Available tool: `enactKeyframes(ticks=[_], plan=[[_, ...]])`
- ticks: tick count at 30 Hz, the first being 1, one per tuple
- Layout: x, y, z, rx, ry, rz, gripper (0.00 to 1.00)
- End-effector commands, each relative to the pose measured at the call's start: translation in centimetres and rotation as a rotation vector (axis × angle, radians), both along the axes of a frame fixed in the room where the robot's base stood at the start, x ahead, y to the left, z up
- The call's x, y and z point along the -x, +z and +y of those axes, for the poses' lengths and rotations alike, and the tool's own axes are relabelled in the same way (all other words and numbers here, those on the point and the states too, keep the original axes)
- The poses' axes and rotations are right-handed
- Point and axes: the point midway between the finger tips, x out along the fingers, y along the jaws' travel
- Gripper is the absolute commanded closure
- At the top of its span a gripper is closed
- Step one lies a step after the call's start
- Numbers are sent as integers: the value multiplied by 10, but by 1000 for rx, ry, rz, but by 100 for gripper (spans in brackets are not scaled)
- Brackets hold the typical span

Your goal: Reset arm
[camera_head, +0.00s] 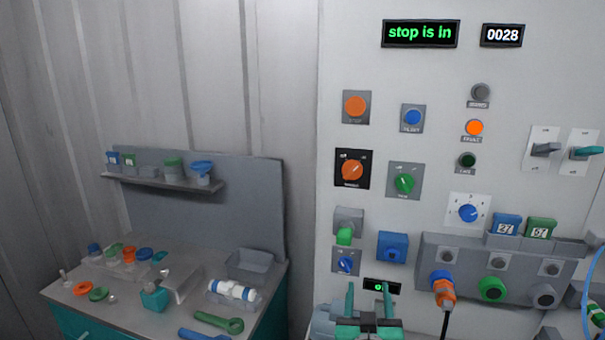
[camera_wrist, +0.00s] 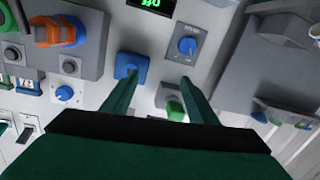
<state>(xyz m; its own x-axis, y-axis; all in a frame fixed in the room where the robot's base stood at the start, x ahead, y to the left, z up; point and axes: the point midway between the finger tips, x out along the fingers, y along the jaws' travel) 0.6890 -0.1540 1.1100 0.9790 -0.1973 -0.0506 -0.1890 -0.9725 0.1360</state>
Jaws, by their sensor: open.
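My gripper (camera_head: 369,300) is low in front of the grey control panel (camera_head: 400,60) in the head view, its two teal fingers pointing up and apart. In the wrist view my gripper (camera_wrist: 160,88) is open, with nothing between its fingers. A blue square-based knob (camera_wrist: 131,66) lies just beyond the left fingertip and a green part on a grey box (camera_wrist: 174,106) shows near the right finger. A blue rotary knob (camera_wrist: 187,46) is beyond the gap. Contact with the panel is not clear.
A display (camera_head: 420,33) reads "stop is in" and a counter (camera_head: 502,35) reads 0028. An orange plug with a black cable (camera_head: 443,288) sits in a socket box at right. A workbench (camera_head: 190,318) with caps, tools and a grey bin (camera_head: 249,265) stands at left.

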Motion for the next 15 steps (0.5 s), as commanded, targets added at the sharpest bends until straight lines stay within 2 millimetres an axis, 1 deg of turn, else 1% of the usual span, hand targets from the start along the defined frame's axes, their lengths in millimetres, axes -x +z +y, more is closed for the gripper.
enactKeyframes(ticks=[1, 3, 8, 9, 11, 15], plan=[[7, -22, 8, -13, 6, 11, 47], [17, -45, 17, -27, 12, 15, 47], [46, -94, 39, -57, 26, 27, 47], [54, -106, 44, -63, 28, 29, 47], [67, -122, 51, -74, 32, 32, 47], [99, -158, 67, -94, 40, 45, 47]])
